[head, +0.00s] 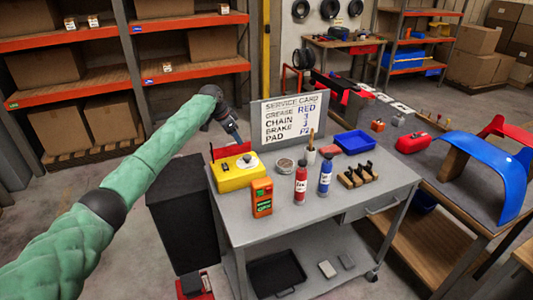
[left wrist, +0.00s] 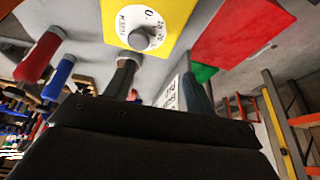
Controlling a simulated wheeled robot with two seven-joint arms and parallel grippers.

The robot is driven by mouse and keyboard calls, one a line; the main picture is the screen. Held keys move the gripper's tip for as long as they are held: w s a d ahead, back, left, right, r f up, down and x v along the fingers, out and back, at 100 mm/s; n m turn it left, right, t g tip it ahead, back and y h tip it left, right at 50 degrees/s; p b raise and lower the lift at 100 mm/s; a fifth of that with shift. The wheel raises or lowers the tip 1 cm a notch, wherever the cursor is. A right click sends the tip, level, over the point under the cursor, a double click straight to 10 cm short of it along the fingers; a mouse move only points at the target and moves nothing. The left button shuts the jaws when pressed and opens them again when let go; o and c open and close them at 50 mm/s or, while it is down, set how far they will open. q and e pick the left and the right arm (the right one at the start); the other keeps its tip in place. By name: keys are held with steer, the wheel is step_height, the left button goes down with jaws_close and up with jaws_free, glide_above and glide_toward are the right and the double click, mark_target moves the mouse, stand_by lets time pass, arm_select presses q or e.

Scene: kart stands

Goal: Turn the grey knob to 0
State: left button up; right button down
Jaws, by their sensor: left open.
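A yellow box (head: 238,174) sits on the left part of the grey cart's top. A grey knob (head: 247,159) on a white dial is on the box's upper face. In the left wrist view, the knob (left wrist: 139,39) is a round grey piece on the white dial (left wrist: 152,22), with a 0 and other numbers around it. I cannot tell which mark it points at. My left gripper (head: 236,137) is above and behind the box, apart from the knob. In the left wrist view, its two fingers (left wrist: 157,82) are spread with nothing between them. My right gripper is not in view.
A service card board (head: 290,120) stands behind the box on the cart (head: 325,214). A blue tray (head: 355,142) lies further right. A red panel (head: 231,150) rises behind the box.

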mark_target(247, 156)
arm_select(q)
steer(key=d+f+m+p, duration=0.1)
steer(key=f, duration=0.1)
steer(key=s+d+f+m+g+p, duration=0.1)
steer(key=f, duration=0.1)
steer(key=s+d+f+m+p, duration=0.1)
steer(key=shift+s+f+g, duration=0.15)
steer(key=shift+f+g, duration=0.15)
steer(key=shift+f, duration=0.1)
steer(key=shift+x, duration=0.95)
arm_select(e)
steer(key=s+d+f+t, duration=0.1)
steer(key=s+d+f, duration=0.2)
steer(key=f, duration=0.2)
arm_select(q)
steer(key=shift+c, duration=0.4)
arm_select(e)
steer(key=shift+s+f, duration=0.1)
arm_select(q)
steer(key=c, duration=0.9)
